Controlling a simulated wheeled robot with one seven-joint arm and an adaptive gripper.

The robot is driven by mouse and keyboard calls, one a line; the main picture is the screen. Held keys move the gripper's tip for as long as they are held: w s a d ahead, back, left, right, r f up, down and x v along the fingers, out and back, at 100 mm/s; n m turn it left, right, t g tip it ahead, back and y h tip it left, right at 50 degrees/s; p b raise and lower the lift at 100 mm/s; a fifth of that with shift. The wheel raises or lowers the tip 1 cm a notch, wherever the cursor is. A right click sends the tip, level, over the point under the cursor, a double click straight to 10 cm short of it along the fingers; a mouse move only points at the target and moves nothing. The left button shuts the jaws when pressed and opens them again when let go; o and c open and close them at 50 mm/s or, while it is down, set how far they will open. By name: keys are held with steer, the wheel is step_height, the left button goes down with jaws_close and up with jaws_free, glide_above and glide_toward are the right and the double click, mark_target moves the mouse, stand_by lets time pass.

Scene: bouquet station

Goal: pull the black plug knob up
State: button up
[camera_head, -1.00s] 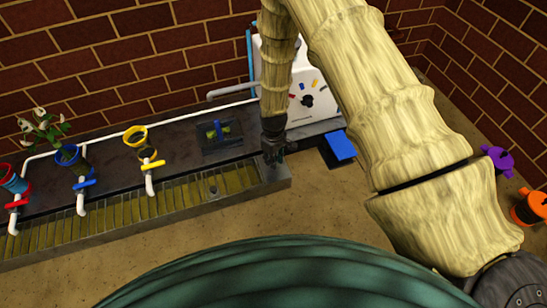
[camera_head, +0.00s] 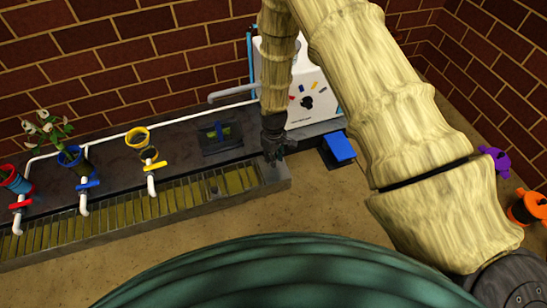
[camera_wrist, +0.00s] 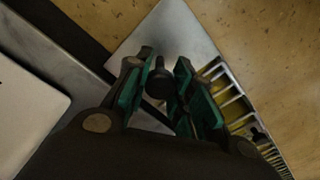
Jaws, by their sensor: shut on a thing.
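The black plug knob (camera_wrist: 158,84) shows in the wrist view as a dark rounded top between my fingers, over the grey end of the metal trough. My gripper (camera_wrist: 162,76), with green-lined fingers, is shut on it. In the head view my gripper (camera_head: 273,153) points down at the right end of the trough (camera_head: 276,187). The knob is hidden by the fingers there. I cannot tell whether the knob is seated or lifted.
A slatted grate (camera_head: 120,210) runs left along the trough, with a small dark fitting (camera_head: 213,190) on it. A white box (camera_head: 305,95) with a dial stands behind my gripper. A blue block (camera_head: 341,147) lies to its right. Coloured taps stand left.

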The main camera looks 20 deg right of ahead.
steer(key=shift+r+p, duration=0.55)
steer(key=shift+r, duration=0.1)
steer(key=o, duration=0.9)
step_height(320, 180, up, 9)
steer(key=p, duration=0.7)
steer(key=shift+p, duration=0.35)
